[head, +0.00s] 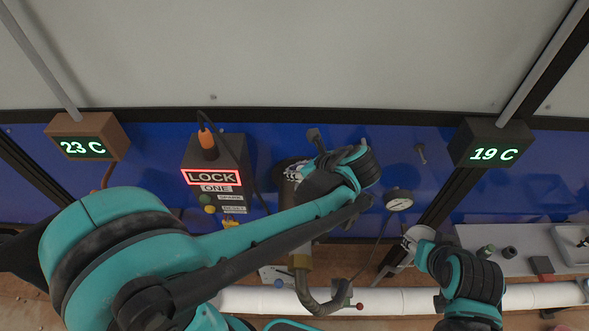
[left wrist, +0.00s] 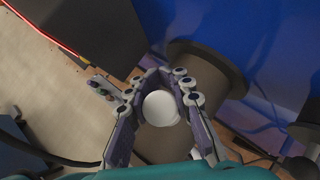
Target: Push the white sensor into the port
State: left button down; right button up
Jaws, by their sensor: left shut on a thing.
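The white sensor (left wrist: 160,108) shows as a round white end between the fingers of my left gripper (left wrist: 158,100) in the left wrist view. The fingers are shut on it. In the head view my left gripper (head: 293,172) is at the centre, right of the LOCK box, and the sensor is hidden there. A dark round flanged fitting (left wrist: 207,62), perhaps the port, is just beyond the fingers. I cannot tell whether the sensor touches or sits in it. My right gripper (head: 413,243) is at lower right, small and partly turned away; its opening is unclear.
The LOCK box (head: 216,177) with its lit red frame stands left of my left gripper. A pressure gauge (head: 398,199) is to the right. A white pipe (head: 400,301) runs along below. Displays read 23 C (head: 84,148) and 19 C (head: 493,154). A grey shelf (head: 515,242) holds small parts.

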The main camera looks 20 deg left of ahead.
pick_arm(q)
jog(key=shift+f+b, duration=1.35)
jog(key=shift+f, duration=0.25)
jog(key=c, duration=1.3)
grip_release()
jog(key=shift+o, duration=0.2)
jog(key=v, duration=1.2)
